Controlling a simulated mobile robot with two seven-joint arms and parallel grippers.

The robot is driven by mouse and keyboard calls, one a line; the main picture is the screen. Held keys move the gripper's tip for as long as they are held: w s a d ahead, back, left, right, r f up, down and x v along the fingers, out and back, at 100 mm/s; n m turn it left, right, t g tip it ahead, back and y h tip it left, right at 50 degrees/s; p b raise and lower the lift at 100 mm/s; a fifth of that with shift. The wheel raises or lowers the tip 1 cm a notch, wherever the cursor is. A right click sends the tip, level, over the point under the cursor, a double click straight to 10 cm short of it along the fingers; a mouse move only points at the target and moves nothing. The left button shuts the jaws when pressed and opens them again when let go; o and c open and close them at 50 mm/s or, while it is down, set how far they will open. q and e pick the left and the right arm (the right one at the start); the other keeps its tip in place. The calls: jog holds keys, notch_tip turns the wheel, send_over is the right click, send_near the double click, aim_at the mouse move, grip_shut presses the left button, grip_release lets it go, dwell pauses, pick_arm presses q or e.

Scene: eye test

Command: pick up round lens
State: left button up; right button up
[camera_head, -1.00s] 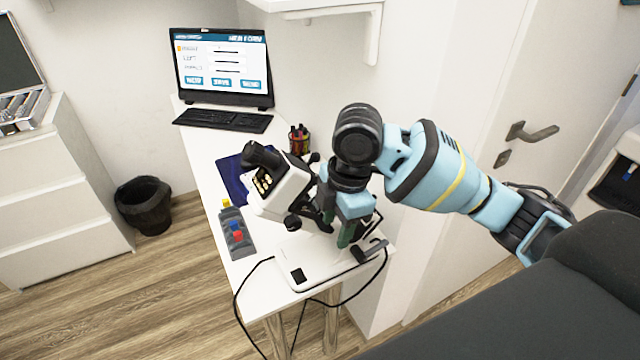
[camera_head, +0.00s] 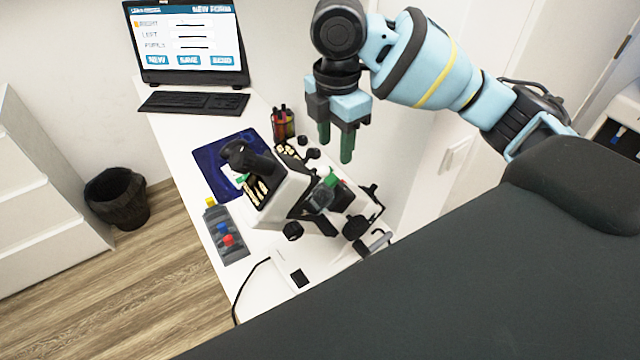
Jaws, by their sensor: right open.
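My right gripper (camera_head: 336,148) hangs with its two green fingers pointing down and apart, with nothing visible between them. It appears in front of the wall, above the black and white eye-test device (camera_head: 283,200) in the picture. I cannot make out the round lens for certain. A small green and white piece (camera_head: 242,180) shows at the edge of the blue mat (camera_head: 212,165), partly hidden by the device. Another green piece (camera_head: 331,178) shows on the right part of the device. My left gripper is not in view.
The device stands on a narrow white table (camera_head: 184,145). A black bin (camera_head: 117,198) stands on the floor at left.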

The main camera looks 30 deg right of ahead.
aim_at(335, 175)
jog(key=shift+s+f, duration=0.15)
jog(key=shift+f, duration=0.7)
jog(key=shift+w+d+f, duration=0.1)
jog(key=shift+w+f, duration=0.05)
jog(key=shift+f, duration=1.4)
jog(key=shift+w+d+f, duration=0.1)
jog(key=shift+w+f, duration=0.05)
jog(key=shift+f, duration=1.35)
grip_shut()
jog(key=shift+r, duration=0.45)
jog(key=r, duration=0.2)
jog(key=shift+s+d+r, duration=0.15)
jog(key=shift+s+r, duration=0.05)
jog(key=shift+r, duration=0.2)
jog(key=s+d+r, duration=0.1)
jog(key=s+d, duration=0.7)
jog(key=s, duration=0.5)
jog(key=shift+d+r, duration=0.2)
jog(key=shift+d, duration=0.05)
